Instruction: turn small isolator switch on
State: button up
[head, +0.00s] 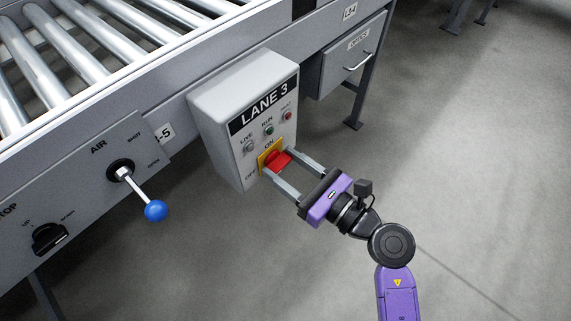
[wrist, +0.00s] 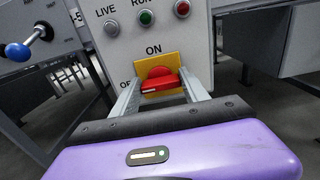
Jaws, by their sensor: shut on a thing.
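The small isolator switch is a red handle (head: 278,160) on a yellow plate (head: 263,169), low on the front of the grey LANE 3 box. ON is printed above the plate and OFF to its left. In the wrist view the red handle (wrist: 162,83) lies about level, tilted slightly, with its left end toward the OFF side. My gripper (head: 292,169) reaches in from the lower right, and its two fingers are shut on the red handle, one on each side. The fingertips also show in the wrist view (wrist: 164,88).
The LANE 3 box (head: 229,110) carries LIVE, RUN and a red-buttoned indicator above the switch. An air lever with a blue knob (head: 156,210) sticks out at left. A black rotary knob (head: 49,238) is at lower left. A drawer (head: 349,56) is at right. Open floor lies right.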

jog(key=shift+r+p, duration=0.15)
jog(key=shift+p, duration=0.35)
jog(key=m+p, duration=0.3)
jog(key=p, duration=0.1)
jog(key=shift+r, duration=0.2)
jog(key=m+p, duration=0.5)
jog(key=p, duration=0.1)
jog(key=shift+w+d+f+p, duration=0.1)
jog(key=shift+p, duration=0.25)
jog(key=m+p, duration=0.4)
jog(key=m, duration=0.1)
jog(key=shift+f, duration=0.15)
jog(key=m+p, duration=0.2)
jog(key=m, duration=0.1)
jog(key=m+p, duration=0.1)
jog(key=shift+f+m, duration=0.3)
jog(key=shift+m, duration=0.1)
jog(key=shift+d+p, duration=0.1)
jog(key=shift+p, duration=0.2)
jog(key=o, duration=1.4)
